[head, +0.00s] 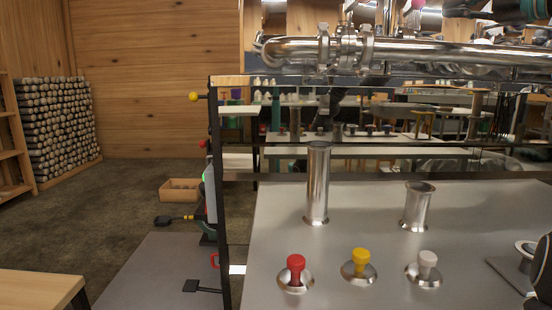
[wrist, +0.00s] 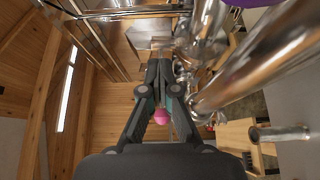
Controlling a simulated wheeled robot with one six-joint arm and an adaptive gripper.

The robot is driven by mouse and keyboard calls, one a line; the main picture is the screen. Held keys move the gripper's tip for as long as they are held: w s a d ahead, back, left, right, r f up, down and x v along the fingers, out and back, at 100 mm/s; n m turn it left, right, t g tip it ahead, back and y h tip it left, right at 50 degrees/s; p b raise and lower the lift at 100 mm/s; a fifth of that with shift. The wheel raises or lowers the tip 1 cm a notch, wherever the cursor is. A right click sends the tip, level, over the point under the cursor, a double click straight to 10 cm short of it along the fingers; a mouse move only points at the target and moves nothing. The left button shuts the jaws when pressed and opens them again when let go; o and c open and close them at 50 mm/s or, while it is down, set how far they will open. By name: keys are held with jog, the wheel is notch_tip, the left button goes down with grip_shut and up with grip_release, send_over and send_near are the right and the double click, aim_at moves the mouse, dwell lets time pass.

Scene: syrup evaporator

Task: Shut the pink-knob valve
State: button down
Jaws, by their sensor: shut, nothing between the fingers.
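The pink knob (head: 418,4) shows at the top edge of the head view, above the steel pipework and partly cut off. A pink knob (wrist: 161,117) also shows in the wrist view, seen through the gap between the finger links, behind the fingertips. My gripper (wrist: 160,70) is shut and empty, its dark fingers meeting at the tips. Whether it touches the knob or the valve cannot be told. The valve's body and handle position are not clear in either view.
A thick steel pipe (head: 440,52) crosses the upper right, and shiny pipes (wrist: 250,70) lie close right of my fingers in the wrist view. Red (head: 296,268), yellow (head: 360,262) and white (head: 427,264) knobs stand on the grey panel (head: 370,205). Floor is open at left.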

jog(key=shift+w+d, duration=0.1)
jog(key=shift+d, duration=0.1)
jog(key=shift+w+r, duration=0.1)
jog(key=shift+w+d+p, duration=0.7)
jog(key=shift+d, duration=0.1)
jog(key=c, duration=0.8)
grip_release()
jog(key=b+v, duration=0.1)
jog(key=v, duration=0.7)
